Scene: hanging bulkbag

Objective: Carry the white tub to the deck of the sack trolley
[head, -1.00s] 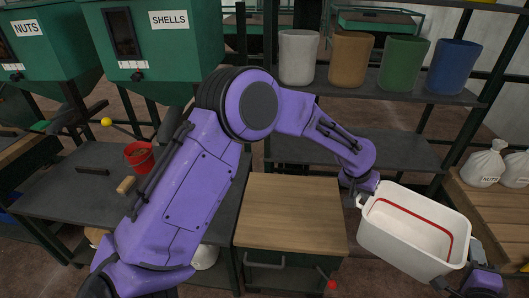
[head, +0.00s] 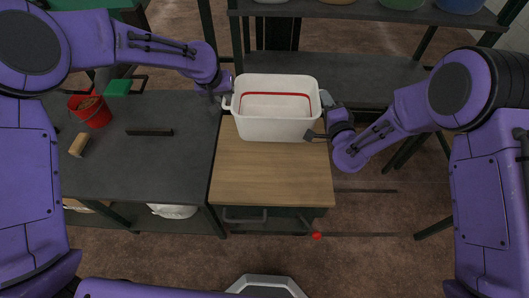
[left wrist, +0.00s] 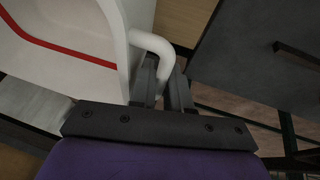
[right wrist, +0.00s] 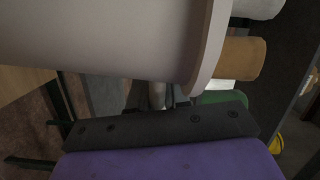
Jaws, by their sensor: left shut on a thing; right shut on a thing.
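The white tub (head: 276,128), open-topped with a red line inside, is level over the back part of the wood-topped cabinet (head: 270,175). I cannot tell whether it touches the wood. My left gripper (head: 227,104) is shut on the tub's left handle, which shows between the fingers in the left wrist view (left wrist: 152,45). My right gripper (head: 322,118) is at the tub's right end, shut on that handle; in the right wrist view (right wrist: 155,97) the handle is partly hidden by the tub wall. I cannot make out the sack trolley in these views.
A dark bench (head: 165,160) stands left of the cabinet, with a red bucket (head: 92,110), a brush (head: 79,145) and a dark bar (head: 149,132) on it. A shelf rack (head: 350,75) stands behind the tub. Floor shows in front of and right of the cabinet.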

